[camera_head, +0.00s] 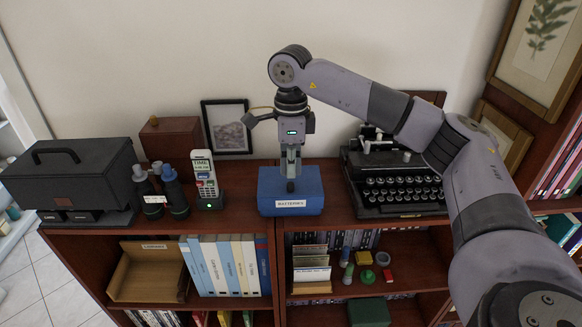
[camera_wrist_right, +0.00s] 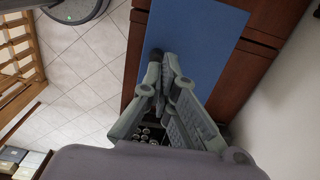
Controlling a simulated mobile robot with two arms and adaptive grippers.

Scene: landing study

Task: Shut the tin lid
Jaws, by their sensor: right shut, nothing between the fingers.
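The blue tin (camera_head: 267,207), with a "BATTERIES" label on its front, stands on the top of the wooden shelf unit. Its blue lid (camera_head: 311,184) lies flat over the tin, and I see no gap in the head view. The lid also fills the upper middle of the right wrist view (camera_wrist_right: 205,40). My right gripper (camera_head: 291,187) points down over the middle of the lid, shut and empty. Its fingertips (camera_wrist_right: 158,62) are at or just above the lid surface; I cannot tell whether they touch. My left gripper is not in view.
A cordless phone (camera_head: 205,175) on its dock and dark binoculars (camera_head: 175,192) stand left of the tin. A black typewriter (camera_head: 400,188) stands close on the right. A picture frame (camera_head: 227,128) leans on the wall behind. A black case (camera_head: 70,175) is at far left.

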